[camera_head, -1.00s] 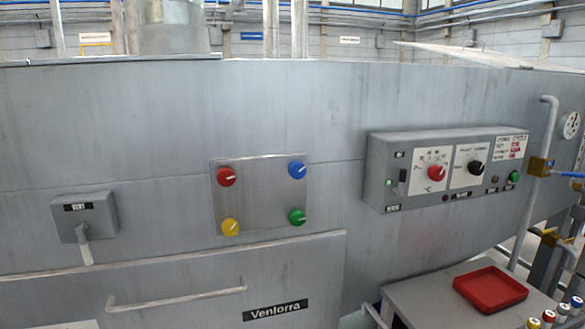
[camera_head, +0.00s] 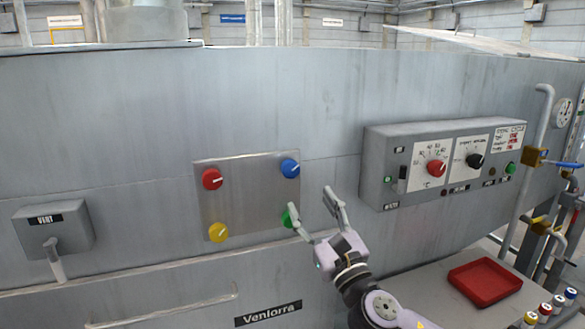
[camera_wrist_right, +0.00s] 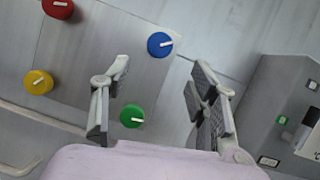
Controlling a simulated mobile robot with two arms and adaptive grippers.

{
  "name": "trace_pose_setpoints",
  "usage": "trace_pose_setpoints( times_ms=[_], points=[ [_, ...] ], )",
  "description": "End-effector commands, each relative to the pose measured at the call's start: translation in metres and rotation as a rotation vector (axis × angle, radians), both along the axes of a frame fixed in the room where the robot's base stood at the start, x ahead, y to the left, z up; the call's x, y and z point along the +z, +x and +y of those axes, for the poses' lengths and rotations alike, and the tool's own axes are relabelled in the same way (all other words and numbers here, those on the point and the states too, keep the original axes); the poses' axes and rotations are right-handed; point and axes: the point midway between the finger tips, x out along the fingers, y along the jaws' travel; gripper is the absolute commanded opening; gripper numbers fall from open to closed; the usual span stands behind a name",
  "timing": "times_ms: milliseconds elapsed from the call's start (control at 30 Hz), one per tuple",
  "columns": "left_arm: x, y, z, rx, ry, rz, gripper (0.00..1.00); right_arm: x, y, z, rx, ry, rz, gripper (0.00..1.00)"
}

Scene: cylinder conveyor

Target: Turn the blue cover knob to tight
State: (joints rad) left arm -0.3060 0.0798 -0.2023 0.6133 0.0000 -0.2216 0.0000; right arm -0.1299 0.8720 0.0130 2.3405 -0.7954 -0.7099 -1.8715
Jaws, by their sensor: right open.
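The blue knob (camera_head: 290,168) sits at the top right corner of a square metal plate (camera_head: 245,205) on the grey machine wall. Its white pointer line slants up to the right in the head view. It also shows in the right wrist view (camera_wrist_right: 160,44), beyond the fingers. My right gripper (camera_head: 311,204) is open and empty, below and right of the blue knob, apart from it. In the head view its finger partly covers the green knob (camera_head: 287,218). My left gripper is not in view.
A red knob (camera_head: 212,179) and a yellow knob (camera_head: 218,232) are on the plate's left side. A control box (camera_head: 375,165) juts out to the right. A vent box (camera_head: 55,228) is at left. A red tray (camera_head: 485,281) lies on a bench at lower right.

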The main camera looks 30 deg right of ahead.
Motion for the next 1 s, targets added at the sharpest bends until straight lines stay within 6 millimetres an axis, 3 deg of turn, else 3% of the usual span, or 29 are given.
trace_pose_setpoints(
  times_ms=[200, 500, 700, 1000],
  points=[
    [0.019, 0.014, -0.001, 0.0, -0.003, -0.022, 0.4, 0.021, 0.04, -0.007, -0.003, 0.003, -0.002, 0.54],
    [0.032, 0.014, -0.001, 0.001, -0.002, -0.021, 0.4, 0.036, 0.084, -0.015, -0.002, 0.004, 0.0, 0.54],
    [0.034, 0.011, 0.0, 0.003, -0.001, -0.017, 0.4, 0.039, 0.096, -0.016, 0.0, 0.003, 0.001, 0.54],
    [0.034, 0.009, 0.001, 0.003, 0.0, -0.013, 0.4, 0.039, 0.096, -0.016, 0.0, 0.003, 0.001, 0.52]
  ],
)
